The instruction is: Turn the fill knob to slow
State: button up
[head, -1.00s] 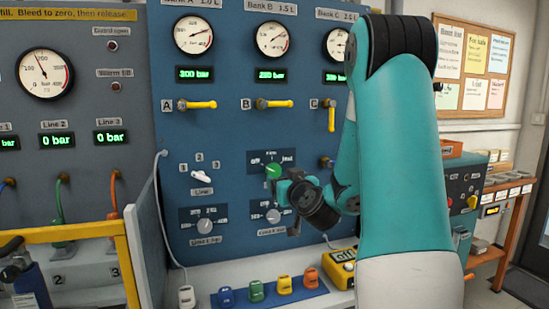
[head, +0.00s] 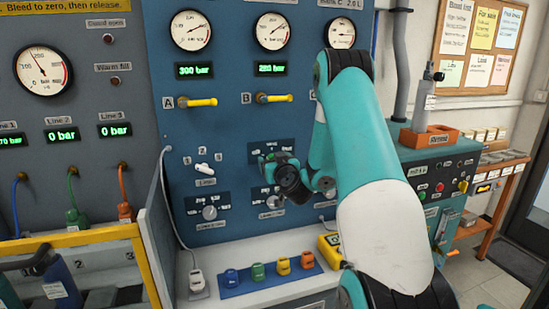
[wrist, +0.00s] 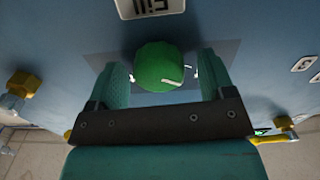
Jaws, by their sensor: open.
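My gripper (wrist: 162,74) is open, with one teal finger on each side of the knob. Gaps show between the fingers and the knob, and small white scale marks show there. In the head view my gripper (head: 274,163) is at the knob's panel plate (head: 257,146) and hides the knob, so its setting cannot be read there.
A white Line selector knob (head: 203,168) is to the left. Two grey dials (head: 209,212) are below. Yellow valve handles (head: 201,102) are above. Several coloured blocks stand on a blue strip (head: 238,290) on the ledge below.

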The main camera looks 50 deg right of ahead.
jog(key=c, duration=0.9)
jog(key=shift+c, duration=0.2)
jog(key=shift+m, duration=0.3)
jog(key=m+b, duration=0.1)
jog(key=m, duration=1)
jog(key=shift+s+d+f, duration=0.1)
jog(key=shift+d, duration=0.05)
